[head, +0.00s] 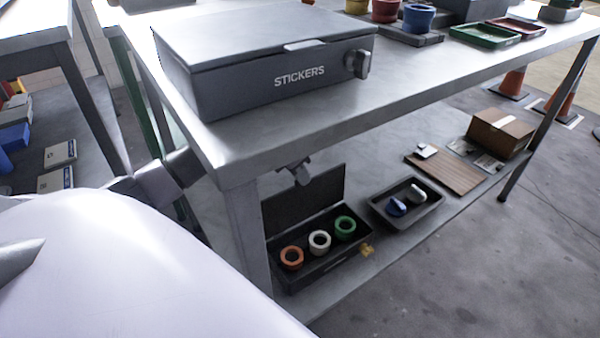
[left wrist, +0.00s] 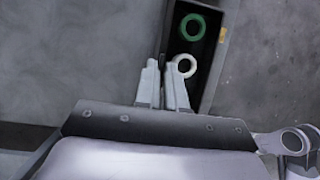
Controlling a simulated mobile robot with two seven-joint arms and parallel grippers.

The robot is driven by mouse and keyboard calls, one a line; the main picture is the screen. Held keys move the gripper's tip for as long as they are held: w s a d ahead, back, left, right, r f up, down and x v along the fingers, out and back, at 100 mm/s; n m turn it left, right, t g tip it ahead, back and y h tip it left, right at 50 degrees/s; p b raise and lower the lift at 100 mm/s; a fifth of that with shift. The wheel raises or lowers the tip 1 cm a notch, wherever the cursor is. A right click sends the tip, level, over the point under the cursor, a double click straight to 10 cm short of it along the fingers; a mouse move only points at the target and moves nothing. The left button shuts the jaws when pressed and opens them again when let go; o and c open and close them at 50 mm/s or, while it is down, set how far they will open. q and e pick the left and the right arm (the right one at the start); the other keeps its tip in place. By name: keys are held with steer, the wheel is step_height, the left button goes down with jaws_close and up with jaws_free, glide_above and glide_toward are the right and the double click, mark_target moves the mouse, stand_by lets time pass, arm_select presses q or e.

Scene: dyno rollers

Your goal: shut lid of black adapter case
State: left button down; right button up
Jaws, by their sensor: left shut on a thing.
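The black adapter case (head: 322,268) stands on the lower shelf. Its lid (head: 303,203) is open, standing roughly upright along the back side. Orange (head: 291,257), white (head: 319,241) and green (head: 345,227) rings sit inside. My left gripper (head: 301,178) reaches in under the tabletop and is shut on the lid's top edge. In the left wrist view, the gripper (left wrist: 164,88) points down at the lid's edge, with the case (left wrist: 209,75) to its right and the white and green rings showing.
The tabletop (head: 400,90) overhangs the shelf, with a grey STICKERS box (head: 240,95) on it. A table leg (head: 246,240) stands left of the case. Right of the case are a dark tray (head: 378,215), a wooden board (head: 450,172) and a brown box (head: 500,140).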

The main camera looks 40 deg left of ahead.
arm_select(q)
steer(key=shift+d, duration=0.1)
arm_select(e)
steer(key=shift+r, duration=0.15)
arm_select(q)
steer(key=shift+s+d+r+p, duration=0.15)
steer(key=shift+d+p, duration=0.1)
steer(key=shift+p, duration=0.15)
steer(key=s+d+f+p, duration=0.2)
steer(key=d+p, duration=0.1)
steer(key=d, duration=0.5)
steer(key=shift+s+d+f+p, duration=0.25)
steer(key=shift+d+p, duration=0.05)
steer(key=shift+d, duration=0.1)
arm_select(e)
steer(key=shift+d+r+g+h, duration=0.2)
steer(key=shift+g+h, duration=0.1)
steer(key=shift+g, duration=0.1)
